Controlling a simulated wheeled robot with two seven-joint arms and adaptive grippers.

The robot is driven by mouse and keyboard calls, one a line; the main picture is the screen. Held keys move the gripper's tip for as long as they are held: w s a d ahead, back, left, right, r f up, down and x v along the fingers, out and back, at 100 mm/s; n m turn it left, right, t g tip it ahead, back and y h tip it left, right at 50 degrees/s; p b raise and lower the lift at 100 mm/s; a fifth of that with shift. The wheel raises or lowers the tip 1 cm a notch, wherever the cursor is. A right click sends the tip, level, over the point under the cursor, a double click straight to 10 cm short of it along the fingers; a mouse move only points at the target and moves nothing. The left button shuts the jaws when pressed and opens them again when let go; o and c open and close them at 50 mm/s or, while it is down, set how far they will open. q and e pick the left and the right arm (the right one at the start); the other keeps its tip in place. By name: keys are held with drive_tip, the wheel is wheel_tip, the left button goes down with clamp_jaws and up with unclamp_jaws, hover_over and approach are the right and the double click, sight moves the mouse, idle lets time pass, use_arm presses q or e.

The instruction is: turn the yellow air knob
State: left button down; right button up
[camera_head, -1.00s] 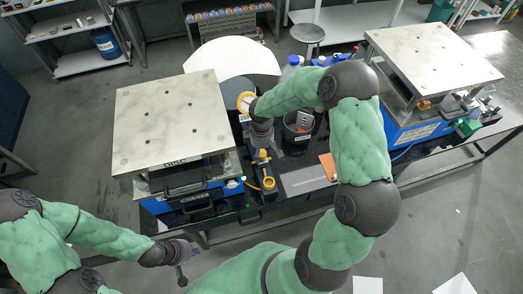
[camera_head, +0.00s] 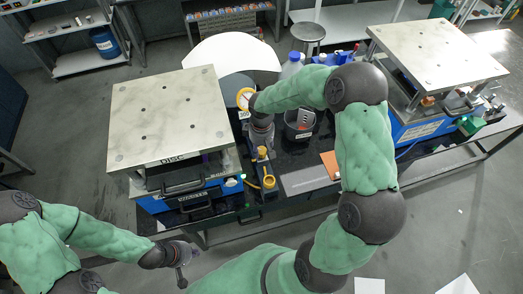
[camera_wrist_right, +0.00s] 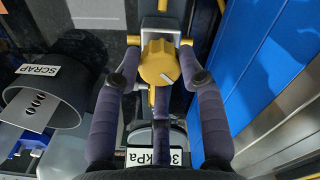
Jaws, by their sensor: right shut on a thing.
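The yellow air knob (camera_wrist_right: 160,62) has ridged edges and a white pointer mark, and sits in the upper middle of the right wrist view. My right gripper (camera_wrist_right: 158,72) has a finger on each side of it and is shut on it. In the head view my right gripper (camera_head: 261,140) reaches down beside the left press, at yellow fittings (camera_head: 269,182); the knob is hard to make out there. My left gripper (camera_head: 183,265) hangs low at the left, in front of the bench and away from the knob; its finger opening is unclear.
A marble-topped press (camera_head: 165,115) stands left of my right gripper, and a second press (camera_head: 440,55) at the right. A dark bin (camera_head: 299,128) stands close by, labelled SCRAP in the right wrist view (camera_wrist_right: 38,69).

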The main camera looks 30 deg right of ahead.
sight(261, 150)
drive_tip(key=m+b, duration=0.3)
drive_tip(key=m, duration=0.1)
drive_tip(key=shift+f+m, duration=0.15)
drive_tip(key=shift+m, duration=0.15)
drive_tip(key=shift+m+b, duration=1.15)
drive_tip(key=shift+m, duration=1.15)
drive_tip(key=o, duration=1.1)
drive_tip(key=shift+o, duration=0.2)
drive_tip(key=shift+r, duration=0.2)
wheel_tip(261, 150, up, 12)
